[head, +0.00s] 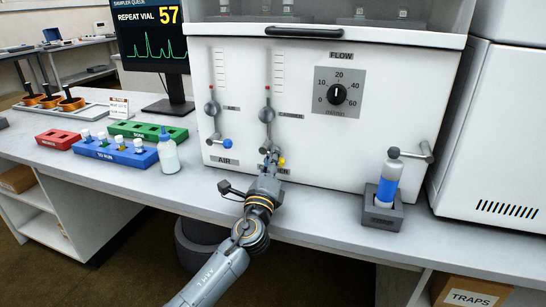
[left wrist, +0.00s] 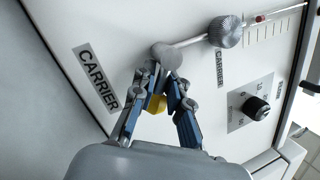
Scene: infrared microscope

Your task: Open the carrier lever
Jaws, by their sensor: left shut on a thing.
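The carrier lever has a yellow knob (head: 281,161) and sits low on the white instrument's front, below the carrier flow tube. In the left wrist view the yellow knob (left wrist: 157,103) shows between the fingers, beneath the round grey valve body (left wrist: 166,56). My left gripper (head: 271,160) is at the lever, its fingers closed around it; the fingers also show in the left wrist view (left wrist: 168,92). The gripper hides part of the lever and of the carrier label in the head view. The whole label (left wrist: 97,78) reads clearly in the left wrist view. My right gripper is not in view.
The air lever with a blue knob (head: 227,143) is just left. The flow dial (head: 337,94) is above right. A blue-banded bottle (head: 388,180) stands in a grey holder at right. A white bottle (head: 168,152) and vial racks (head: 115,153) stand at left.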

